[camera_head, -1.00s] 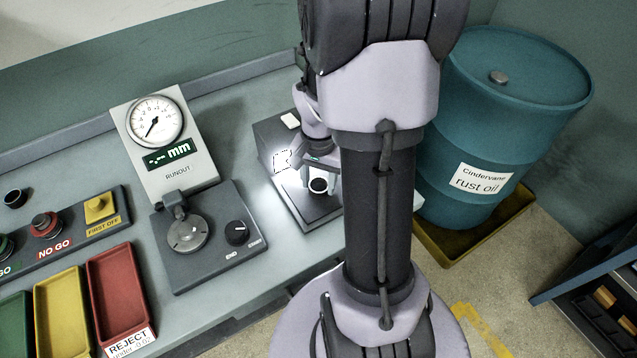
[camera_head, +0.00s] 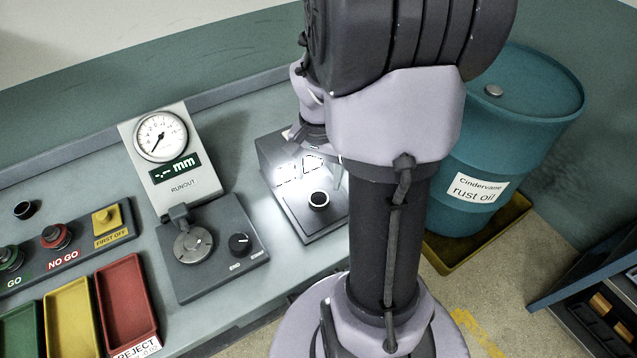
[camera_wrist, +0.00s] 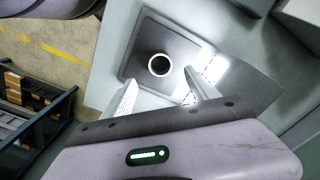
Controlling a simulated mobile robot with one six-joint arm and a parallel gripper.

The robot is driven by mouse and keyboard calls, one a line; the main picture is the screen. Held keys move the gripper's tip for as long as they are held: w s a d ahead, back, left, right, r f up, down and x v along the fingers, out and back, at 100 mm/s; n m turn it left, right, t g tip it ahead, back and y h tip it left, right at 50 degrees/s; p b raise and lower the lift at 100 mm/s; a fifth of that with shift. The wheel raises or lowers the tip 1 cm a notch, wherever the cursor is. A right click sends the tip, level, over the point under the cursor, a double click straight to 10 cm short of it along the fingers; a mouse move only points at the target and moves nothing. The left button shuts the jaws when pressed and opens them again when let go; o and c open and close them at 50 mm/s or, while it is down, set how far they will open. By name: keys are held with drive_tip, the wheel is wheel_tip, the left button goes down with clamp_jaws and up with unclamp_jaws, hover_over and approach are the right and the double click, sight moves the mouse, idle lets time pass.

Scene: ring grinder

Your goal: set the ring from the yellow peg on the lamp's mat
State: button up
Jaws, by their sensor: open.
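In the wrist view the ring (camera_wrist: 150,66) lies on the mat (camera_wrist: 146,32), just beyond and between my fingertips. My gripper (camera_wrist: 161,76) is open and empty, with a finger to either side and the ring apart from both. The yellow peg (camera_head: 104,216), labelled FIRST OFF, shows no ring on it. My arm covers part of the lamp's right side in the head view.
The runout gauge (camera_head: 171,165) stands left of the lamp, with its knob base in front. Red (camera_head: 125,290) and yellow (camera_head: 68,315) trays lie at the front left. A rust oil drum (camera_head: 500,150) stands right of the bench. Bare bench lies between gauge and lamp.

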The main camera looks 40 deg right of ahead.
drive_tip(key=a+r+n+t, duration=0.3)
drive_tip(key=a+r+n, duration=0.1)
drive_tip(key=a+r, duration=0.85)
drive_tip(key=s+a+r+n+t+y, duration=0.25)
drive_tip(key=s+a+r+n, duration=0.2)
drive_tip(key=s+a, duration=0.5)
drive_tip(key=shift+h, duration=0.25)
drive_tip(key=f+b, duration=0.1)
drive_tip(key=w+a+f+b, duration=0.2)
drive_tip(key=shift+w+f, duration=0.25)
drive_tip(key=shift+f, duration=0.1)
drive_tip(key=shift+d, duration=0.1)
